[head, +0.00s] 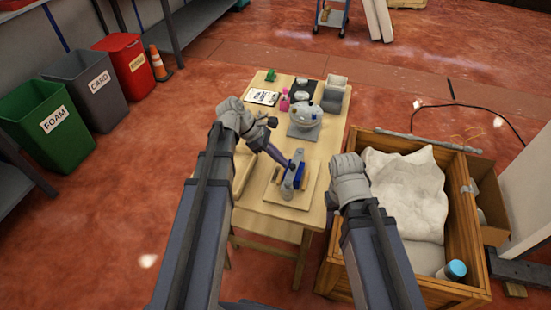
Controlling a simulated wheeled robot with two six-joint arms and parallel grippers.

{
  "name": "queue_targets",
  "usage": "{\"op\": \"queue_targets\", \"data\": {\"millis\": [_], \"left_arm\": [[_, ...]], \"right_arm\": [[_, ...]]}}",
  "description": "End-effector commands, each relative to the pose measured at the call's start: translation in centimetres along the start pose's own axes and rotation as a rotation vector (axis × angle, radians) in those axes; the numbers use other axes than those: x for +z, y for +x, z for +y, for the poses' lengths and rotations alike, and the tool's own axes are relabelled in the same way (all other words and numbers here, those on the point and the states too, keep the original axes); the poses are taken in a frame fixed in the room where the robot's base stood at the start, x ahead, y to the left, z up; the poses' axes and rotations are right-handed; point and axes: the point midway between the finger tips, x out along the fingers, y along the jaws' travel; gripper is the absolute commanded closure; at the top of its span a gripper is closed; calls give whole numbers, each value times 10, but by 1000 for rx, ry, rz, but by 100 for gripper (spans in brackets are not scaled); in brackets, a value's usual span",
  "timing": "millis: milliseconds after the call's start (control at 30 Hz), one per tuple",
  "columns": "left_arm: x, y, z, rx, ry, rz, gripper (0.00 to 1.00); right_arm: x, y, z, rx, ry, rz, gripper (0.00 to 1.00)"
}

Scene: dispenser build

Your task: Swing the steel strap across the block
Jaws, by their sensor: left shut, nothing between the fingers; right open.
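A wooden baseboard (298,201) lies near the front of the table. A small assembly with a blue block (300,174) and grey metal-looking parts (288,184) stands on it. I cannot tell which grey part is the steel strap. My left gripper (289,164) reaches down from the upper left, shut and empty, with its tip at the assembly. I cannot tell whether it touches. My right arm is bent beside the table's right edge, and its fingers are hidden.
The light wood table (270,216) also holds a clipboard (262,97), a grey rounded device (305,115), pink bottles and a grey bin (335,90) at the back. A wooden crate (463,215) with white sheeting stands right. Waste bins (53,122) stand left.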

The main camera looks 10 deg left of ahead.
Motion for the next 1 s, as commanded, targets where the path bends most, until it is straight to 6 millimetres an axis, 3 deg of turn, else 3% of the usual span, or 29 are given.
{"op": "queue_targets", "data": {"millis": [733, 1000], "left_arm": [[12, 12, -4, 45, -57, -1, 100], [7, 0, -3, 46, -58, -2, 100]], "right_arm": [[0, 2, 0, 0, 0, 0, 50], [0, -4, 0, 0, 0, 0, 50]]}}
